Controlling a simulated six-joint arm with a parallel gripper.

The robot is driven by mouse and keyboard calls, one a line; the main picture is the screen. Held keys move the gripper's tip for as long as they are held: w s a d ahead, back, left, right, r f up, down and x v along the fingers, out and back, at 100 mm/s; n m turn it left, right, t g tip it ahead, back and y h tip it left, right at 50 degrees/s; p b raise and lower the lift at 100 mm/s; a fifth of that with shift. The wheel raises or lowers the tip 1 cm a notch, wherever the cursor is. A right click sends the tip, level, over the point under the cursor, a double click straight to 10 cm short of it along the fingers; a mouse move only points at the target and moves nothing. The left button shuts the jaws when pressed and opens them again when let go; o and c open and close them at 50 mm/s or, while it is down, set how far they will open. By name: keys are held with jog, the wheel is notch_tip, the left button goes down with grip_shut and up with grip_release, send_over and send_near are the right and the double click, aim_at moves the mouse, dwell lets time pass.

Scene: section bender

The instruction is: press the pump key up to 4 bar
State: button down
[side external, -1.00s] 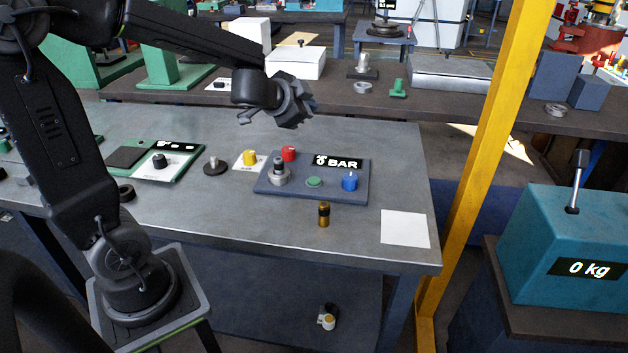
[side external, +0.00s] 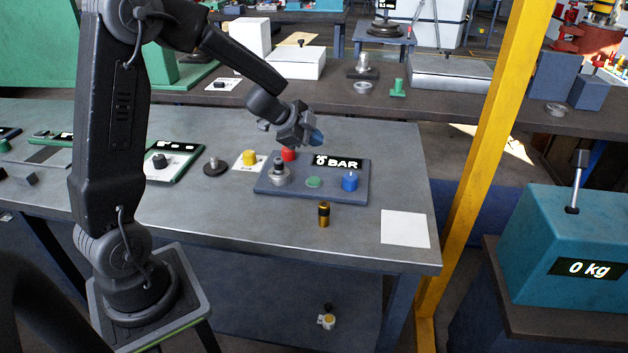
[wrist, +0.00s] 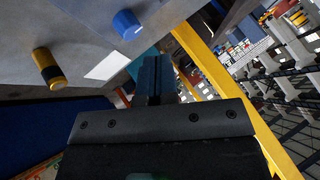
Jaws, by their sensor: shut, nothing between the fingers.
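A slate-blue panel (side external: 265,187) lies on the grey bench. Its display (side external: 337,162) reads 0 BAR. On it are a flat green key (side external: 314,182), a blue knob (side external: 350,181), a red knob (side external: 288,154) and a grey fitting (side external: 279,176). No label shows which one is the pump key. My gripper (side external: 316,137) is shut and empty, above the panel's back edge and apart from it. In the wrist view its blue fingers (wrist: 154,78) are together, with the blue knob (wrist: 127,25) up and to the left; the green key is out of that view.
A brass cylinder with a black band (side external: 324,214) stands in front of the panel. A white sheet (side external: 404,229) lies to its right. A yellow knob (side external: 249,158) and a dark disc fitting (side external: 214,166) are to the left. A yellow post (side external: 485,150) rises beyond the bench's right edge.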

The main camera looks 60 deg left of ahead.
aim_at(314, 181)
jog(key=shift+f, duration=4.4)
jog(key=shift+f, duration=0.1)
jog(key=shift+f, duration=0.3)
jog(key=shift+f, duration=0.45)
jog(key=shift+r, duration=0.9)
jog(key=shift+r, duration=2.5)
